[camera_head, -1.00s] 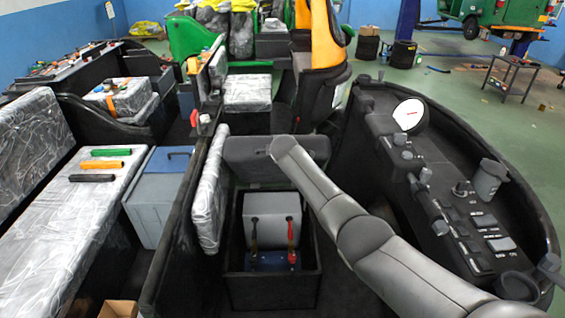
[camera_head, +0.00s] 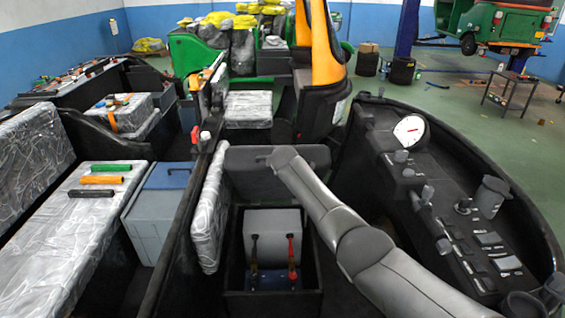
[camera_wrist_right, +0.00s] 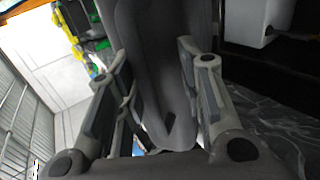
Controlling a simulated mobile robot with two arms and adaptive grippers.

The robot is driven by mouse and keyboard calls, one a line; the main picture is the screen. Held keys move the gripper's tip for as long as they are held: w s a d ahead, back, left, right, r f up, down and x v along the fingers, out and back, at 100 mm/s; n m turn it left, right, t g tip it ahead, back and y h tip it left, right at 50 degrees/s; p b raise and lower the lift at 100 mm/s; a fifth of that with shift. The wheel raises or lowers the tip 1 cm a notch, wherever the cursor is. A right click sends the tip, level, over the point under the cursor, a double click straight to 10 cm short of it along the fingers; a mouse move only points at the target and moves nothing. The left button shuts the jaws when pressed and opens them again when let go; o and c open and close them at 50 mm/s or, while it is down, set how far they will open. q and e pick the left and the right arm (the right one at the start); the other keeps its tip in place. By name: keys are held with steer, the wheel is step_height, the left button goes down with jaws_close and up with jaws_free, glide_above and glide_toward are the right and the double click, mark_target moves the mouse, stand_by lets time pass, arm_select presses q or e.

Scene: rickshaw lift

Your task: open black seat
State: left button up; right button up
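The black seat (camera_head: 245,164) appears as a dark panel standing upright at the back of an open black compartment (camera_head: 272,304). A grey box and two handles, one red, show inside the compartment. My right arm reaches in from the lower right, and its visible end overlaps the panel's right part. In the right wrist view, my right gripper (camera_wrist_right: 158,95) has its fingers wide apart, on either side of a dark grey curved surface (camera_wrist_right: 155,45). I cannot tell whether they touch it or whether it is the seat. My left gripper is out of view.
A plastic-wrapped cushion (camera_head: 210,215) stands left of the compartment. A grey box with a blue top (camera_head: 155,220) is farther left, beside a wrapped bench (camera_head: 60,240) carrying three coloured grips. A black dashboard (camera_head: 450,190) curves along the right.

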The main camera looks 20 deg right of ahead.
steer(key=v, duration=1.2)
stand_by(0.5)
